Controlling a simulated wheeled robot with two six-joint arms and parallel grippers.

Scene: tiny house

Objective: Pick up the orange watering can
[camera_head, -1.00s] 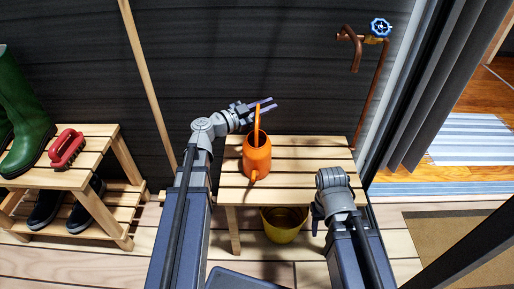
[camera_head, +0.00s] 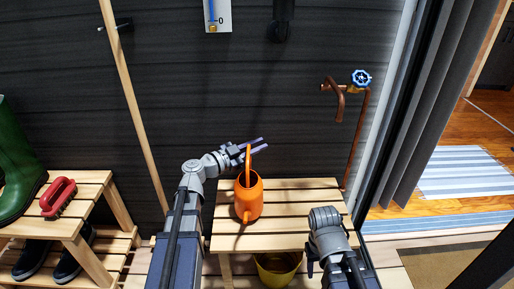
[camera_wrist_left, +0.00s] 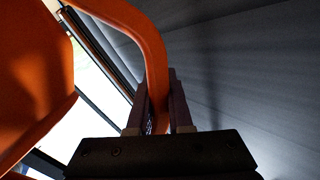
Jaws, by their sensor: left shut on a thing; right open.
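The orange watering can (camera_head: 248,200) stands upright on the slatted wooden bench, its tall handle rising at the back. My left gripper (camera_head: 246,149) reaches in from the left above the can and is shut on this handle. In the left wrist view, the curved orange handle (camera_wrist_left: 153,50) passes down between the two dark fingers (camera_wrist_left: 158,105), and the can's body (camera_wrist_left: 35,75) fills the left side. My right arm rises in front of the bench's right part; its gripper's fingers do not show.
The wooden bench (camera_head: 290,213) has clear slats right of the can. A yellow bucket (camera_head: 277,270) is under it. A copper tap (camera_head: 345,88) is on the dark wall behind. A shoe rack (camera_head: 85,190) with a red brush (camera_head: 58,197) and green boots stands left.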

